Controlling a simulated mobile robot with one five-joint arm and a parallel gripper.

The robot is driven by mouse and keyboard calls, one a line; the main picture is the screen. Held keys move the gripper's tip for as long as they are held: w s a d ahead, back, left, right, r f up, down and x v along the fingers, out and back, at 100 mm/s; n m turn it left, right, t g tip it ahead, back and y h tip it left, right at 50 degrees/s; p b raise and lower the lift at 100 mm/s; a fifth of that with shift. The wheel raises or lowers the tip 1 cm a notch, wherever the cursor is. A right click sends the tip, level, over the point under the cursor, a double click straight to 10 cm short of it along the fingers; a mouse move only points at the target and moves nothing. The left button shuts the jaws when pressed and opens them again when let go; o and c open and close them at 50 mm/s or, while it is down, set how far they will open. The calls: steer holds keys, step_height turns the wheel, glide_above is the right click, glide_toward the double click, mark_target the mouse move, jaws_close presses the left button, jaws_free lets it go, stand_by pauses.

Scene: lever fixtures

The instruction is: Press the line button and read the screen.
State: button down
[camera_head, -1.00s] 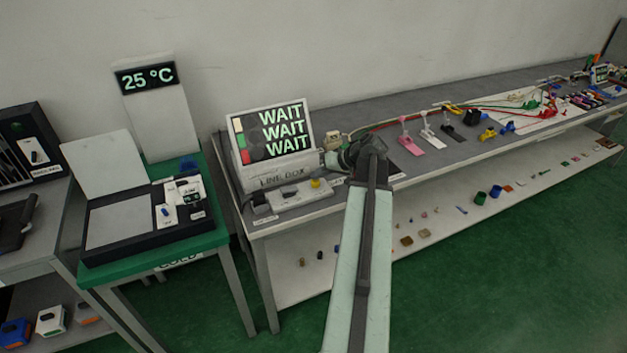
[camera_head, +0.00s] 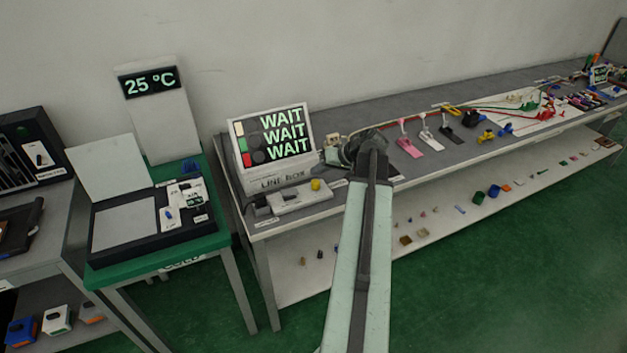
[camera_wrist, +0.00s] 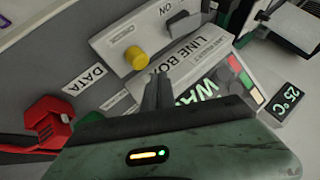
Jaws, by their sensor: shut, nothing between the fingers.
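The line box (camera_head: 271,150) stands at the near left end of the long grey table. Its screen (camera_head: 284,134) shows WAIT on three lines, beside small coloured squares of cream, green and red. A low white switch box in front of it carries a yellow button (camera_head: 315,184), which also shows in the wrist view (camera_wrist: 136,58). My gripper (camera_wrist: 155,92) is shut and empty, pointing at the line box label area, beside the yellow button and apart from it in the picture. In the head view my wrist hides the fingertips.
A red connector (camera_wrist: 45,125) lies near the DATA label. Pink, white and black levers (camera_head: 408,146) stand farther right on the table. A green table (camera_head: 150,252) at left holds a white panel reading 25 °C (camera_head: 160,110). Small parts lie on the lower shelf.

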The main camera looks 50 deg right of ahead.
mark_target(318, 182)
steer(key=shift+r+p, duration=1.6)
steer(key=shift+r, duration=0.4)
steer(key=shift+f, duration=0.1)
steer(key=shift+a, duration=0.1)
